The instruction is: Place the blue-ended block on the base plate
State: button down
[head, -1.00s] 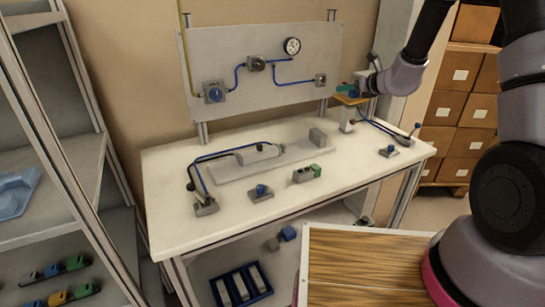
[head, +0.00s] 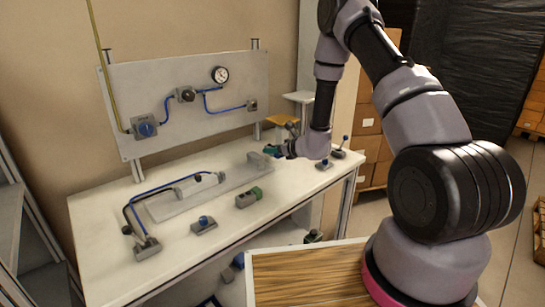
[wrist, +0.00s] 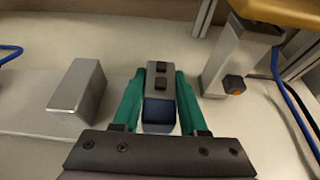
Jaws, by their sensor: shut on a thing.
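My gripper (head: 271,150) has teal fingers, which also show in the wrist view (wrist: 158,100). It is shut on the blue-ended block (wrist: 159,78), a grey block with two dark knobs on top and its blue end toward the wrist. In the head view the held block is mostly hidden by the fingers. The base plate (head: 226,184) is a long, flat grey strip on the white table, with a cylinder at its left part and a plain grey block (head: 257,160) at its right end. That grey block stands left of my gripper in the wrist view (wrist: 80,85).
A green-ended block (head: 249,197) and a blue-knobbed block (head: 204,225) lie in front of the plate. An orange-topped stand (head: 280,120) is behind my gripper. A back panel (head: 180,75) with tubes and a gauge rises behind. Blue tubing arches over the plate's left end.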

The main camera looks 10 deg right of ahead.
aim_at(273, 155)
jog(key=shift+f, duration=1.4)
jog(key=shift+f, duration=0.1)
jog(key=c, duration=0.7)
grip_release()
jog(key=shift+f, duration=0.1)
